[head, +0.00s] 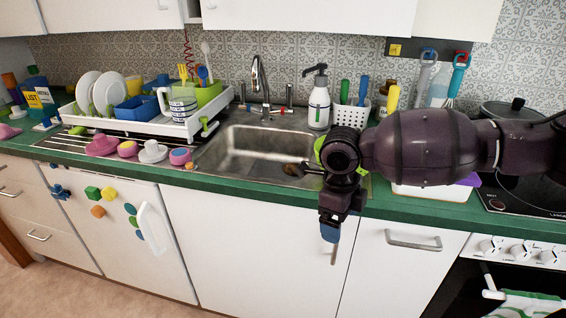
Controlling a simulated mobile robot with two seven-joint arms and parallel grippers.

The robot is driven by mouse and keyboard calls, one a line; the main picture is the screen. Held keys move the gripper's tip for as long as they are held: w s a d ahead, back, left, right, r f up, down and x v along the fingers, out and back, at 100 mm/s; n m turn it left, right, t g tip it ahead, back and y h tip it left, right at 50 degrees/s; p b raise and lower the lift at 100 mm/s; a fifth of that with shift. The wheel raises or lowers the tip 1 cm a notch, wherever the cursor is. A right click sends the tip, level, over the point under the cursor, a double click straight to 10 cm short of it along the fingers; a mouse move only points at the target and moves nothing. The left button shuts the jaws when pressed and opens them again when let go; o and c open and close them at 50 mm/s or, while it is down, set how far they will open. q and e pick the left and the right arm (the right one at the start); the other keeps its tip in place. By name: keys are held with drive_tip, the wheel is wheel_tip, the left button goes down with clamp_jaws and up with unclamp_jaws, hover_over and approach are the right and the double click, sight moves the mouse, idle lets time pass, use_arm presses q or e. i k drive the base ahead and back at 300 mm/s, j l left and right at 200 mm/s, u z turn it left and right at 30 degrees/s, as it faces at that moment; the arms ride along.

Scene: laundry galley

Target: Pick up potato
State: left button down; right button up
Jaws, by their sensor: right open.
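A small brown rounded thing (292,169), which looks like the potato, lies in the front right part of the sink (236,150). Its right end is close to dark parts by my right wrist, and I cannot tell whether they touch. My right arm comes in from the right across the counter. My left gripper is not in view.
A white dish rack (150,122) with plates stands left of the sink. Pink and white dishes (103,145) lie before it. A faucet (262,85) and soap bottle (319,100) stand behind the sink. A cooktop (525,190) is at right, partly behind my arm.

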sight(288, 169)
drive_tip(key=i+j, duration=0.15)
drive_tip(key=i, duration=0.3)
drive_tip(key=i+j, duration=0.15)
drive_tip(key=i, duration=0.3)
drive_tip(key=i+j, duration=0.15)
drive_tip(key=i, duration=0.3)
drive_tip(key=l+z, duration=0.05)
